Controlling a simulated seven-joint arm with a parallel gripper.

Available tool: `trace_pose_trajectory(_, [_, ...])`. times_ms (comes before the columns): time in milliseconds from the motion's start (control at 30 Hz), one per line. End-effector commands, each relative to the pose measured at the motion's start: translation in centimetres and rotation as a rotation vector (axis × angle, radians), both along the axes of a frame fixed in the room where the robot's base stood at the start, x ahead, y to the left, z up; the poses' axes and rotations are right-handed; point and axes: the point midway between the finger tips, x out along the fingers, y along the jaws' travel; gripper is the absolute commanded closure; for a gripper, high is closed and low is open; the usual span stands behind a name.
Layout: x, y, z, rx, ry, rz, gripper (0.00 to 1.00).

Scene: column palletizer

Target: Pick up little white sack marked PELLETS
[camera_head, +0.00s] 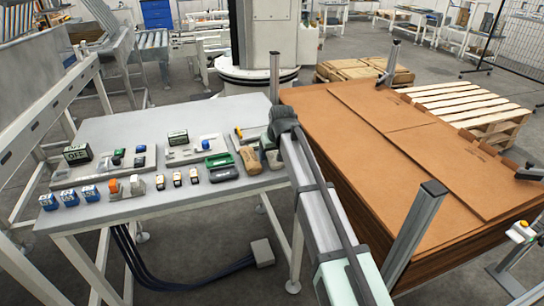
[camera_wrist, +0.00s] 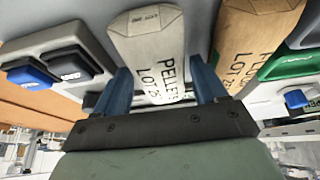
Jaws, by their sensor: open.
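The little white sack marked PELLETS (camera_wrist: 150,50) lies on the table in the wrist view, with "LOT 25" printed beneath its name. My gripper (camera_wrist: 159,64) is open, with one blue finger on each side of the sack's near end. A small gap shows on the right side; I cannot tell whether the left finger touches it. In the head view the white sack (camera_head: 274,160) is partly hidden by my arm at the table's right end. A tan sack (camera_wrist: 255,40), printed with a partly hidden name, lies just right of it in the wrist view.
A green tray (camera_wrist: 292,64) lies beyond the tan sack. Blue and black lidded items (camera_wrist: 70,65) sit on the other side. The grey table (camera_head: 110,130) holds several boxes and small parts at its left. A tall stack of brown cardboard (camera_head: 400,150) stands close on the right.

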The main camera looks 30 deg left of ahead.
Motion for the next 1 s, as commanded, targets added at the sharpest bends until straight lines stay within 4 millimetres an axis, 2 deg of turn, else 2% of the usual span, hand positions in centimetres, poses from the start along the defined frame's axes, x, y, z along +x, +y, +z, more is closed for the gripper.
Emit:
trace_pose_trajectory(200, [-0.01, 0.01, -0.05, 0.000, 0.000, 0.000, 0.30])
trace_pose_trajectory(700, [-0.01, 0.00, -0.04, 0.000, 0.000, 0.000, 0.78])
trace_pose_trajectory(1000, [0.02, 0.02, 0.32, 0.001, -0.001, 0.000, 0.79])
